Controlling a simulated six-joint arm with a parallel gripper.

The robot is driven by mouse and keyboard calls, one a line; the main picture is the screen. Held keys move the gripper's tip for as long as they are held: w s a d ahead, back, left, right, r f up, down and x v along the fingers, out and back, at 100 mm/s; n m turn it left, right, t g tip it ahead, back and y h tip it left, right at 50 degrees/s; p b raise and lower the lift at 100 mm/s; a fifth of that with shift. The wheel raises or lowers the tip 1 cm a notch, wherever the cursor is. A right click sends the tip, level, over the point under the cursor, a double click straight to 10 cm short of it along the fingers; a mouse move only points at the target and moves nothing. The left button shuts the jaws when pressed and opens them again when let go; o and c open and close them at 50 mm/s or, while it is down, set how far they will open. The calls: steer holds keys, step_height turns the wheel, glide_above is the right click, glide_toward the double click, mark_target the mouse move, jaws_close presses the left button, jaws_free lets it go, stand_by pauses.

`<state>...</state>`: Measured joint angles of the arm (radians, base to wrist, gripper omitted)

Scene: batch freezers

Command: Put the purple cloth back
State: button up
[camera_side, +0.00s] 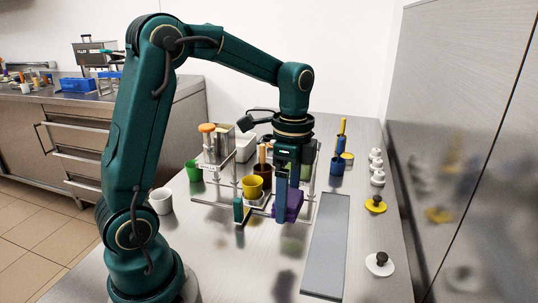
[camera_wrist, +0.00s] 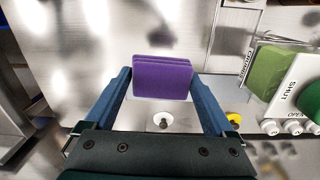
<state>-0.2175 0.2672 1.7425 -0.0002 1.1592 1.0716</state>
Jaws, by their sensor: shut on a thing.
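The purple cloth (camera_side: 290,206) is a folded, block-like piece. It also shows in the wrist view (camera_wrist: 162,78), upright between the two blue fingers. My gripper (camera_side: 282,192) is shut on it and holds it low, at the front right of the wire rack. In the wrist view my gripper (camera_wrist: 160,92) has a finger at each side of the cloth. The fingers hide part of the cloth in the side view, and I cannot tell whether its bottom touches anything.
The metal rack (camera_side: 224,203) stands left of my gripper with a yellow cup (camera_side: 252,188) close by. A long grey strip (camera_side: 326,245) lies on the right. A green block (camera_wrist: 265,68) shows in the wrist view.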

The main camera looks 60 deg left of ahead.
steer(key=shift+s+a+r+n, duration=0.3)
steer(key=shift+a+n, duration=0.1)
steer(key=shift+a, duration=0.15)
glide_above(324, 276)
step_height(324, 276, down, 7)
steer(key=shift+r, duration=0.15)
steer(key=shift+f, duration=2)
steer(key=shift+f, duration=0.15)
steer(key=o, duration=1)
